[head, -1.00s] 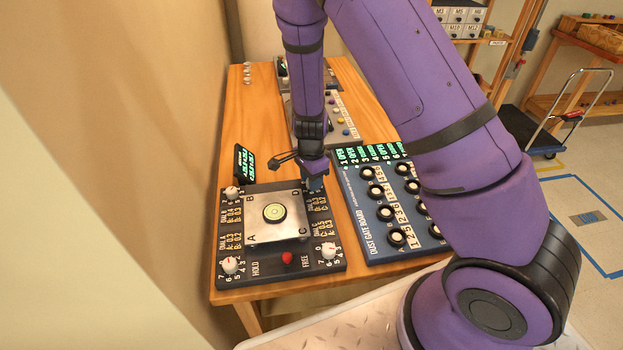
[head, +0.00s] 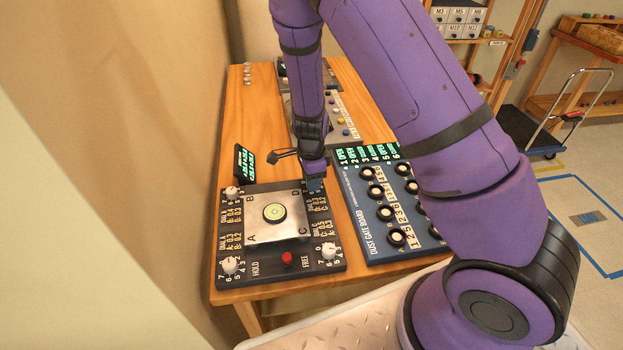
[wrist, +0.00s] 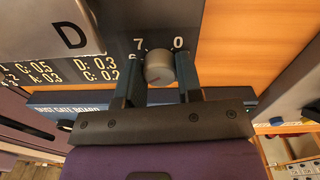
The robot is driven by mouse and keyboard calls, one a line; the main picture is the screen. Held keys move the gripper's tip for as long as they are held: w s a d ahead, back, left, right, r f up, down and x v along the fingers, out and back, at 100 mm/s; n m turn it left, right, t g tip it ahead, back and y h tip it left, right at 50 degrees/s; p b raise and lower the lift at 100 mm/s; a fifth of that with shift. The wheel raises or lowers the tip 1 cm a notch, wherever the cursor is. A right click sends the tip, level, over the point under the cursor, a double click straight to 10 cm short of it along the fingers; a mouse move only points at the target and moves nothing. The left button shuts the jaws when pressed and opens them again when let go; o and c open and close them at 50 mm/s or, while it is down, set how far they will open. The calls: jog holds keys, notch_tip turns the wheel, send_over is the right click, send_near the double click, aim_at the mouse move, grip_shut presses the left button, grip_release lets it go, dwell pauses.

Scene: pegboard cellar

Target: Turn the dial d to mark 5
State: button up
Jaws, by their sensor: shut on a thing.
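Dial d is a round grey-white knob (wrist: 159,68) at the D corner of the levelling board (head: 262,262), next to the plate's letter D. My gripper (wrist: 158,72) is over it, with one blue finger on each side, shut on the knob. The marks 7, 0 and part of a 6 show around the knob in the wrist view; the other marks are hidden by my fingers and palm. A faint reddish line on the knob's face is too small to read against the marks. In the head view my gripper (head: 315,185) hides the dial.
The metal plate (head: 262,228) carries a round bubble level (head: 274,212). A red knob (head: 288,258) sits between HOLD and FREE. Other white dials (head: 231,264) stand at the board's corners. A small green display (head: 243,162) stands behind; the dust gate board (head: 352,195) lies to the right.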

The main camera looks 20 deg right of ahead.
jog(key=o, duration=0.9)
notch_tip(320, 180, up, 11)
jog(key=shift+w+f, duration=0.1)
jog(key=shift+w, duration=0.05)
notch_tip(320, 180, up, 11)
jog(key=n+y, duration=0.2)
jog(key=n, duration=0.2)
send_over(319, 194)
jog(key=s+d+r+n+t, duration=0.2)
jog(key=s+r+n, duration=0.45)
jog(key=r, duration=0.25)
jog(key=s+d+r+n+t, duration=0.1)
jog(key=s+r+n, duration=0.1)
jog(key=s, duration=0.3)
jog(key=s+d+r+n+t+h, duration=0.1)
jog(key=s+r+n, duration=0.2)
jog(key=s, duration=0.3)
jog(key=s+d+r+n+t+h, duration=0.1)
jog(key=s+d+r+n, duration=0.1)
jog(key=s+r, duration=0.3)
jog(key=shift+s+d+n, duration=0.1)
jog(key=shift+s+n, duration=0.35)
jog(key=shift+n, duration=0.2)
